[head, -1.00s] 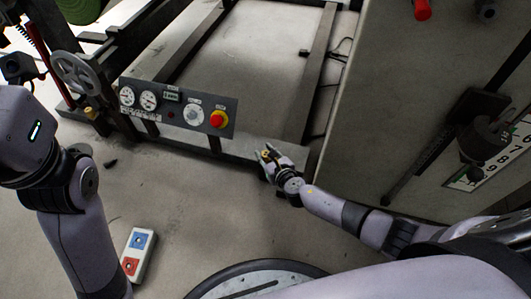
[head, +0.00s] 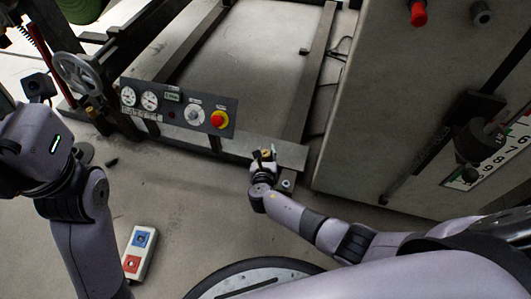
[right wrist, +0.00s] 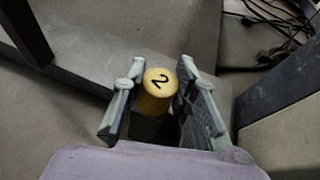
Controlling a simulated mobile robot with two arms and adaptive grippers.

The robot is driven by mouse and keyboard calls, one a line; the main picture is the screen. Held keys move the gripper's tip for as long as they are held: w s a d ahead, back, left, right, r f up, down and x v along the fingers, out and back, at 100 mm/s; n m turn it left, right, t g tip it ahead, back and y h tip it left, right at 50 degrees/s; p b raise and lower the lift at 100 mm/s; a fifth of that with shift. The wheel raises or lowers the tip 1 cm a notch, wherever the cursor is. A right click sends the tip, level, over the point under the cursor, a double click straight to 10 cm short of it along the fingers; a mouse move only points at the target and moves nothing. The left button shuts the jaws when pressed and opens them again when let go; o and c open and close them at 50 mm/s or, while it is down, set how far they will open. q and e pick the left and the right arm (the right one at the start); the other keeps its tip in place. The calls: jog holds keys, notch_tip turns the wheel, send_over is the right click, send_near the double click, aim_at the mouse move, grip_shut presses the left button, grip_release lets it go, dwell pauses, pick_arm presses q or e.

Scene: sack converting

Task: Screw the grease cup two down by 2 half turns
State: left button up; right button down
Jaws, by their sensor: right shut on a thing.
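Grease cup two (right wrist: 158,92) is a yellow cylinder with a black 2 on its top. In the right wrist view it sits between the fingers of my right gripper (right wrist: 154,100), which is shut on it. In the head view the right gripper (head: 263,155) is at the right end of the machine's low front beam, with the cup's small yellow top (head: 266,153) between its fingers. The fingers hide part of the cup's sides, and its lower end is hidden. My left arm is at the left of the head view; its fingers do not show.
A gauge panel (head: 178,107) with a red button stands left of the right gripper. A handwheel (head: 77,75) and another small yellow part (head: 94,113) are farther left. A large grey cabinet (head: 385,110) stands to the right.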

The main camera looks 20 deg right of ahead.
dwell(0.3)
jog(key=c, duration=1.2)
grip_release()
jog(key=shift+c, duration=0.2)
jog(key=v, duration=1.2)
